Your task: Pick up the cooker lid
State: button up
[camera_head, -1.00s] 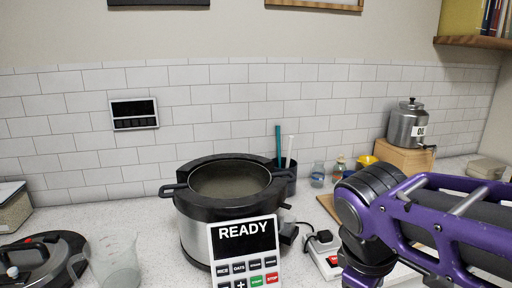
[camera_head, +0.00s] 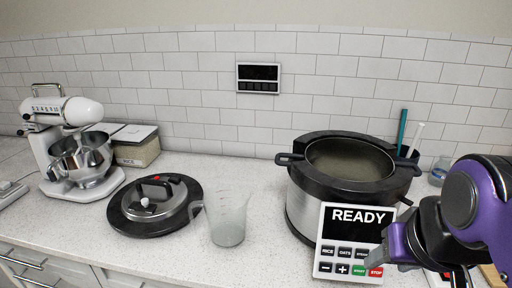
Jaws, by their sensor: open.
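The cooker lid (camera_head: 153,204) lies flat on the speckled counter, left of the middle. It is a round black and silver disc with a black handle (camera_head: 157,188) on top and a small white knob and red part near it. The open cooker (camera_head: 298,205) stands to the right, silver with a black rim, its inside uncovered and its panel reading READY. My gripper (camera_head: 384,258) is at the lower right, in front of the cooker, well to the right of the lid. It is open and holds nothing visible; the lower right frame edge cuts off part of my arm.
A clear measuring jug (camera_head: 228,220) stands between the lid and the cooker, close to the lid's right edge. A white stand mixer (camera_head: 62,113) with a steel bowl and a box (camera_head: 136,150) stand behind left. Drawers (camera_head: 50,268) lie below the counter's front edge.

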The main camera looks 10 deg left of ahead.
aim_at(170, 196)
jog(key=j, duration=2.2)
